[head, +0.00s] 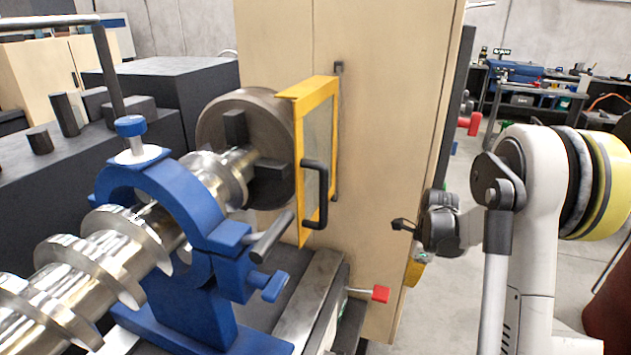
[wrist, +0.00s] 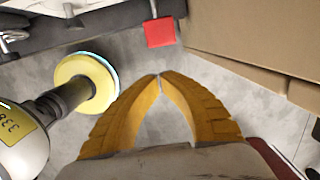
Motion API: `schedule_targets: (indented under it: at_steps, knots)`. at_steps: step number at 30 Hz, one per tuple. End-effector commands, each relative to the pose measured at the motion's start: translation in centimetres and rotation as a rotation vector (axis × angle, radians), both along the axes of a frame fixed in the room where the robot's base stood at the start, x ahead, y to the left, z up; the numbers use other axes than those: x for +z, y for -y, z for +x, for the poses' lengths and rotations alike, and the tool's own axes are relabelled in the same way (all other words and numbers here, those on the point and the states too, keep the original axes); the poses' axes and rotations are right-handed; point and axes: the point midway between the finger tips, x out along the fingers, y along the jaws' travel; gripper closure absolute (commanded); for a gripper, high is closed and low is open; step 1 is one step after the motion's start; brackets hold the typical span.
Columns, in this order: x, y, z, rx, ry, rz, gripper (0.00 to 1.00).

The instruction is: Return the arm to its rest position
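My arm is folded at the right of the head view, with my gripper (head: 414,272) hanging beside the tan cabinet side, partly hidden by the wrist. In the wrist view my gripper's yellow fingers (wrist: 159,77) come together at the tips. Nothing shows between them, and bare grey floor lies beyond.
A lathe with a blue steady rest (head: 168,200), a shiny screw shaft (head: 85,262) and a yellow-framed guard (head: 318,150) fills the left. A red lever knob (head: 380,293) sticks out near my gripper; it also shows in the wrist view (wrist: 160,32). The tan cabinet (head: 385,130) stands close.

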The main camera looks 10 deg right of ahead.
Motion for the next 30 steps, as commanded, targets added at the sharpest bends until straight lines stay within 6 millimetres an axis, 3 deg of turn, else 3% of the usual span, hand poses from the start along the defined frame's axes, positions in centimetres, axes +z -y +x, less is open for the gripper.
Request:
schedule_targets:
  at_steps: [4,8,12,18,24,30]
  knots:
    - [2.0,-1.2,-0.3,0.087,0.027,-0.019,1.00]
    - [6.4,-4.2,-1.4,0.313,0.094,-0.075,1.00]
    - [11.5,-8.3,-3.8,0.637,0.182,-0.163,1.00]
    - [16.6,-13.6,-8.7,1.100,0.290,-0.322,1.00]
    - [18.9,-17.8,-14.2,1.552,0.370,-0.513,1.00]
    - [18.9,-20.3,-18.3,1.894,0.410,-0.692,1.00]
